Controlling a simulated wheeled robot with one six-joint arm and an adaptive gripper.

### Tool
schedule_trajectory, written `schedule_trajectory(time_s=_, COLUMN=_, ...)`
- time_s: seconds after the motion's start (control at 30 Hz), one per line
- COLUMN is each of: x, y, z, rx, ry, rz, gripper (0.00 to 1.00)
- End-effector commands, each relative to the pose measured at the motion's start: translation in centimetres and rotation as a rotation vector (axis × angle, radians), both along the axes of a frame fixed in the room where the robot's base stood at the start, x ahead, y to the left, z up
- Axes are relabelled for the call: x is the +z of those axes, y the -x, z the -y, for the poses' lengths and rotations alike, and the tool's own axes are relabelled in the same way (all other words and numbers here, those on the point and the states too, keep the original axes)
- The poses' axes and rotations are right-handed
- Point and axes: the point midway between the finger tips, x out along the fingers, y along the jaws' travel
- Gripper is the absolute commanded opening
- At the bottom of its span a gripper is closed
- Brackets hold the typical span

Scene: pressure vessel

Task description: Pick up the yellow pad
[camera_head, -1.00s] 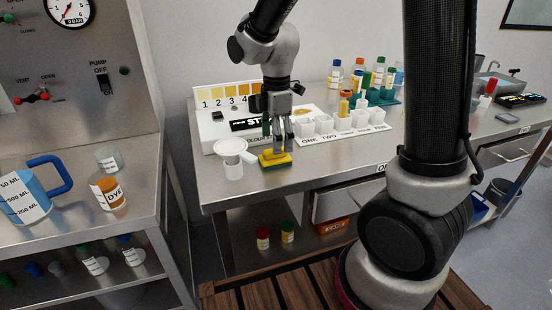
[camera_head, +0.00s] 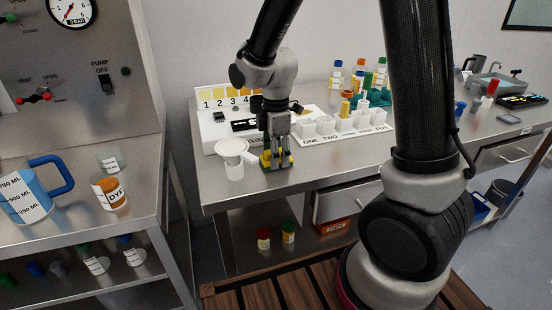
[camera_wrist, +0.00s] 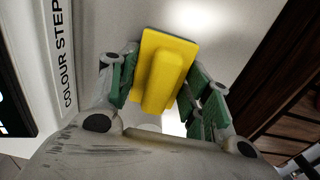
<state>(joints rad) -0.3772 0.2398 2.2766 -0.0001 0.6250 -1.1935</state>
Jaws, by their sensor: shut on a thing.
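The yellow pad (camera_wrist: 165,68) fills the space between the green-lined fingers of my gripper (camera_wrist: 158,90) in the wrist view. It has a raised yellow grip along its middle and a dark layer at its edge. In the head view my gripper (camera_head: 277,158) points down at the front left of the steel bench. Its fingers are shut on the yellow pad (camera_head: 267,161), partly hiding it. The pad is at or just above the bench top; I cannot tell whether it touches.
A white funnel-topped cup (camera_head: 233,160) stands close to the left of the pad. Behind is the white colour-step box (camera_head: 212,132), and to the right a rack of white cups (camera_head: 345,125). The bench's front edge (camera_head: 300,183) is close.

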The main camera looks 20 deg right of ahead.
Motion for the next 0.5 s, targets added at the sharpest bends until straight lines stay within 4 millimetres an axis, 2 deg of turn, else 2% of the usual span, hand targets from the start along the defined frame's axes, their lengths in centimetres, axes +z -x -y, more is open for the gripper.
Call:
schedule_trajectory(time_s=0.17, x=0.2, y=0.0, z=0.0, rx=0.0, ry=0.0, rz=0.001, gripper=0.25)
schedule_trajectory(time_s=0.27, x=1.1, y=-0.1, z=0.0, rx=0.0, ry=-0.001, rz=0.003, gripper=0.25)
schedule_trajectory(time_s=0.5, x=6.1, y=-0.1, z=0.0, rx=0.0, ry=-0.002, rz=0.006, gripper=0.25)
